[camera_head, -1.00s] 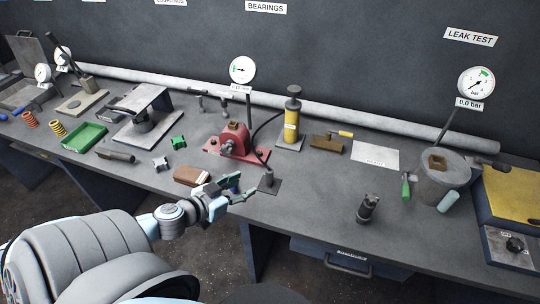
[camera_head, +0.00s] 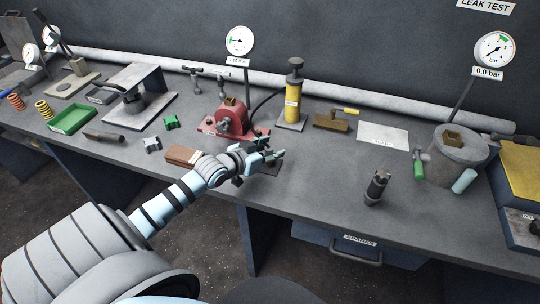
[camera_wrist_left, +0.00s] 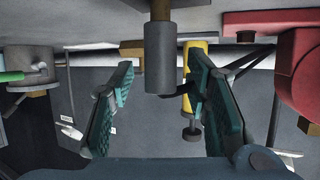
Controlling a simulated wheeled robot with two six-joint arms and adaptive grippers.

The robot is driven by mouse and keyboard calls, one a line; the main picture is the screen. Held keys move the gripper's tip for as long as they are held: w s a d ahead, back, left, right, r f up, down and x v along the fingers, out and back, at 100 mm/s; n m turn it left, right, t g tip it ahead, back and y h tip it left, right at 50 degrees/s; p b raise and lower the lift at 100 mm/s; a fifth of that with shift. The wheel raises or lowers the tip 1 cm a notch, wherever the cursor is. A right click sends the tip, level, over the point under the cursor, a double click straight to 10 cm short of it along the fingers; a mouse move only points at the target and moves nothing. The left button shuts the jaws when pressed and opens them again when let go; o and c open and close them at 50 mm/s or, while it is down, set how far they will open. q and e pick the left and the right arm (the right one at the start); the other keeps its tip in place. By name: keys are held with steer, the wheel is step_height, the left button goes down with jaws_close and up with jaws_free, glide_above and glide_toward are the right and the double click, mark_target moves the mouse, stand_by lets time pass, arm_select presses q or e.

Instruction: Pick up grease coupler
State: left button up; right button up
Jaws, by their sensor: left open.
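The grease coupler looks to be the small grey cylinder (camera_wrist_left: 159,62) on a thinner brownish stem in the left wrist view, which appears upside down. It lies between my left gripper's (camera_wrist_left: 160,85) two teal-padded fingers, with a visible gap on both sides. In the head view my left gripper (camera_head: 268,154) is open over the small dark pad (camera_head: 268,169) in front of the red pump unit (camera_head: 230,121), and it mostly hides the coupler there. The right gripper is out of view.
A yellow cylinder (camera_head: 293,98) stands behind the gripper. A brown block (camera_head: 184,155) lies left of it. A dark cylindrical part (camera_head: 376,189) stands to the right, and a grey bucket (camera_head: 456,160) beyond. The bench between gripper and dark part is clear.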

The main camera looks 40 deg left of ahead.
arm_select(q)
steer(key=shift+s+r, duration=0.1)
jaws_close()
steer(key=shift+r, duration=0.1)
